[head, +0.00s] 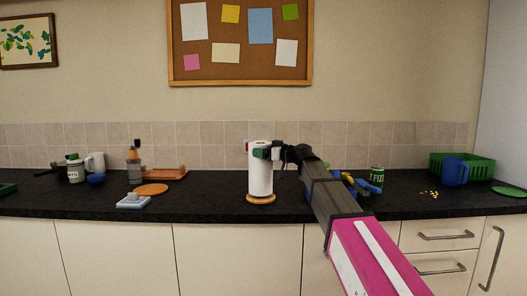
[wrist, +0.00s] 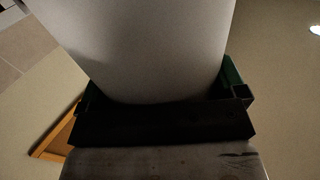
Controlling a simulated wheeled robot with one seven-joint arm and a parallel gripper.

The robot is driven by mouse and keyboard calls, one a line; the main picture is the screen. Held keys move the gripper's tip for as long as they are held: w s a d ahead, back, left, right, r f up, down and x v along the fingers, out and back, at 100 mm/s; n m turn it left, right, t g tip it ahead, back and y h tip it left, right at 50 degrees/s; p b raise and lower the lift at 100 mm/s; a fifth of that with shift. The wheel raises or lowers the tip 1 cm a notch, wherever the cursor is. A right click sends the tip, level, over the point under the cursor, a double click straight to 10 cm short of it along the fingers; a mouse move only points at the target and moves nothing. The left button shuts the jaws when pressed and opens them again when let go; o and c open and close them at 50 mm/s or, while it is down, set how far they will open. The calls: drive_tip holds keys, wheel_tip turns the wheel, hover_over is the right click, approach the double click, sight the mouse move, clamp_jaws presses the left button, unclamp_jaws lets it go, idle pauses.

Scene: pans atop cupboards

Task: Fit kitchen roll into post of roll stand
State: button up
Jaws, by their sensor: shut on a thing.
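The white kitchen roll (head: 260,175) stands upright at the middle of the counter in the head view. Its lower end is at the round wooden base of the roll stand (head: 261,199); I cannot tell whether it touches it. The stand's post does not show and the roll hides the space above the base. My gripper (head: 262,151) is shut on the roll near its top, coming from the right. In the wrist view the roll (wrist: 150,50) fills the upper middle, between green-edged fingers.
A blue container with tools (head: 362,187) and a green tin (head: 376,174) stand right of my arm. A blue jug (head: 454,171) and green crate (head: 483,168) are further right. An orange disc (head: 151,190) lies left. The counter immediately left of the stand is clear.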

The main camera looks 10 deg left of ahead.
drive_tip(key=shift+f, duration=0.7)
drive_tip(key=o, duration=1)
drive_tip(key=shift+c, duration=0.2)
drive_tip(key=v, duration=1)
drive_tip(key=shift+d, duration=0.35)
drive_tip(key=shift+s, duration=0.1)
